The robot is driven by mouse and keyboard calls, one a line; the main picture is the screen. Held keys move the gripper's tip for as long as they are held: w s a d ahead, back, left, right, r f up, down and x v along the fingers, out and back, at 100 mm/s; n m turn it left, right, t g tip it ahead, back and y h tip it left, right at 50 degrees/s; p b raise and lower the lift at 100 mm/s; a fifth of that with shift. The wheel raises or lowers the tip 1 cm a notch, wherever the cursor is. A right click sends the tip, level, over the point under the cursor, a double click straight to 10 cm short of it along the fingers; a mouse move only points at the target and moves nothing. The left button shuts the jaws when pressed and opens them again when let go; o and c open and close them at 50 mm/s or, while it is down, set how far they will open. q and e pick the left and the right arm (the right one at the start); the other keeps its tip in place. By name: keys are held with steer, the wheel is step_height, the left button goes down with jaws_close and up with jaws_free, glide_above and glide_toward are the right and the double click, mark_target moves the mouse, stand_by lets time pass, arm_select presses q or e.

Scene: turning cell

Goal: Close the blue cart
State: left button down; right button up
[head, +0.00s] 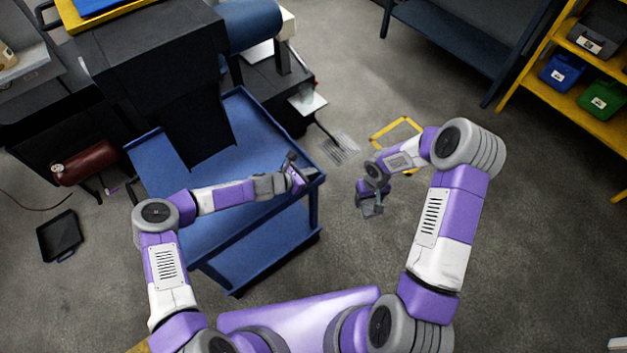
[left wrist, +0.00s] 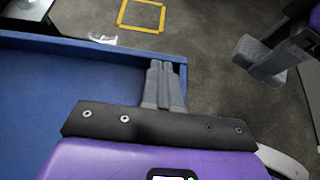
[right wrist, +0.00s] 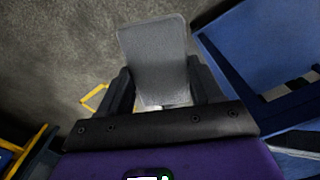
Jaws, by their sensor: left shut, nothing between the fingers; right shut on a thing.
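The blue cart (head: 170,165) stands left of centre in the head view, with a rimmed top and a lower shelf (head: 262,250). A large black boxy form covers part of its top. My left gripper (head: 293,170) is shut and empty at the cart's right corner; in the left wrist view its fingers (left wrist: 163,85) overlap the cart's blue rim (left wrist: 80,46). I cannot tell whether they touch it. My right gripper (head: 370,207) is to the right of the cart, over the floor, shut on a grey flat piece (right wrist: 153,60). The cart (right wrist: 265,50) shows beside it in the right wrist view.
A yellow floor frame (head: 397,128) lies beyond my right gripper. A dark blue bench (head: 445,45) and a yellow shelf with bins (head: 575,85) stand at the back right. A red tank (head: 85,163) and black tray (head: 60,236) are at left.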

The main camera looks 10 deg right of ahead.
arm_select(q)
steer(key=shift+w+d+r, duration=0.1)
steer(key=shift+d+r, duration=0.1)
steer(key=shift+d, duration=0.05)
arm_select(e)
steer(key=shift+s+d, duration=0.15)
steer(key=shift+s, duration=0.1)
arm_select(q)
steer(key=shift+d+r, duration=0.1)
steer(key=shift+d, duration=0.05)
arm_select(e)
steer(key=shift+r, duration=0.1)
